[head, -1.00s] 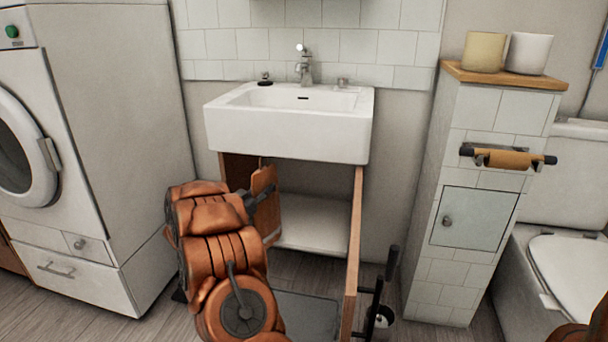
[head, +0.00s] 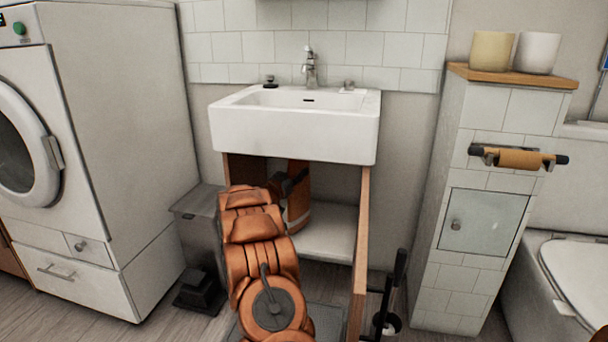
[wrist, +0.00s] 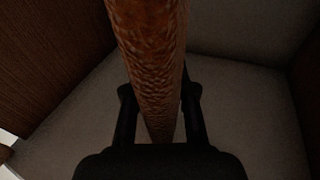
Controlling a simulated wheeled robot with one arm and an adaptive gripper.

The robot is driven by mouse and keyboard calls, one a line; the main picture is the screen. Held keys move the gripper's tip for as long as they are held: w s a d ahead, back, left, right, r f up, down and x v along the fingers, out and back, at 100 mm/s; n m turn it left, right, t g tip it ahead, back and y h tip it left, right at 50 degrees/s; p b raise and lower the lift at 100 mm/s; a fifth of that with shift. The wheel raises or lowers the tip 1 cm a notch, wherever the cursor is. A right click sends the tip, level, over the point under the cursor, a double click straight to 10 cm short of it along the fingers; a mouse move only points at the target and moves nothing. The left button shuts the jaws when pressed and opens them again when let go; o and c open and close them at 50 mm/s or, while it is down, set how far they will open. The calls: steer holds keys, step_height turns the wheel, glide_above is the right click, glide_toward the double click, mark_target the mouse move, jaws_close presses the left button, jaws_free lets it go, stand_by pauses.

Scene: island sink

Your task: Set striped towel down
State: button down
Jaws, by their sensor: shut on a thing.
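My gripper (wrist: 160,92) is shut on the striped towel (wrist: 147,40), a brown-orange textured cloth hanging between the two black fingers in the wrist view. In the head view, the towel (head: 299,185) shows as a brown upright piece with a pale band near its bottom, inside the open cabinet under the sink. My gripper (head: 287,184) is partly hidden there by my own orange arm. The cabinet floor (head: 335,238) is pale and bare to the towel's right. I cannot tell whether the towel's lower end touches it.
The open cabinet door (head: 361,260) stands out on the right. The white sink (head: 295,135) is above. A grey pedal bin (head: 203,240) stands left of the cabinet, and a toilet brush (head: 393,290) stands right of the door. A washing machine (head: 120,130) is farther left.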

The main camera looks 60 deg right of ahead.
steer(key=shift+d+f+b, duration=0.2)
steer(key=shift+d+b, duration=0.35)
steer(key=shift+d+f+b, duration=0.2)
steer(key=shift+d+b, duration=0.3)
steer(key=shift+d, duration=0.05)
steer(key=shift+r, duration=0.1)
steer(key=c, duration=0.9)
jaws_free()
steer(key=shift+c, duration=0.2)
